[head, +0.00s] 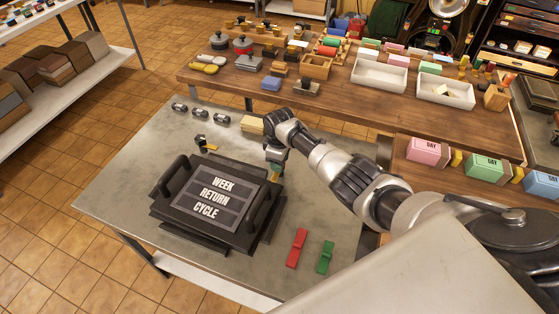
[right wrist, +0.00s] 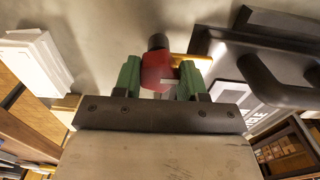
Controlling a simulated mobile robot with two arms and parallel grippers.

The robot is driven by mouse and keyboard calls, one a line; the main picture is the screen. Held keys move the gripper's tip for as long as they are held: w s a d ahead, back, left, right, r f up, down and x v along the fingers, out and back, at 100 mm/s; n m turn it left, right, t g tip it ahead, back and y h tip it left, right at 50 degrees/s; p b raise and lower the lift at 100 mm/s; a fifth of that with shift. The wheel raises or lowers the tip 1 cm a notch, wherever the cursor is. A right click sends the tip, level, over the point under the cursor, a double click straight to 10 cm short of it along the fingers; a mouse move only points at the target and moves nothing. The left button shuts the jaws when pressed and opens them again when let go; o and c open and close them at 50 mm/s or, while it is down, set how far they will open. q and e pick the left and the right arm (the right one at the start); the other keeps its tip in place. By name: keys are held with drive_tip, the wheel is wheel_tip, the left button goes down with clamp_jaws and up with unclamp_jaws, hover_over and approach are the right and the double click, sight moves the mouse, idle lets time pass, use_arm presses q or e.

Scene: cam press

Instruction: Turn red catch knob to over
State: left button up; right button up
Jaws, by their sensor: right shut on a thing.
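The red catch knob (right wrist: 155,72) sits between the two green fingers of my right gripper (right wrist: 160,82) in the right wrist view. The gripper is shut on it. A dark round end shows beyond the knob, and a yellow-orange strip lies beside it, partly behind the right finger. In the head view my right gripper (head: 275,167) reaches down at the back right corner of the black press (head: 245,238), and it hides the knob there. The press bears a plate (head: 211,196) reading "WEEK RETURN CYCLE". The knob's turn position cannot be told. My left gripper is not in view.
A red piece (head: 297,248) and a green piece (head: 325,257) lie on the grey table (head: 125,180) right of the press. Small dark cylinders (head: 200,113) and a yellowish block (head: 251,124) are behind it. A wooden bench (head: 330,105) with trays stands behind.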

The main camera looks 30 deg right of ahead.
idle(0.4)
drive_tip(key=o, duration=0.9)
drive_tip(key=shift+o, duration=0.2)
wheel_tip(320, 180, up, 11)
drive_tip(key=shift+f, duration=0.1)
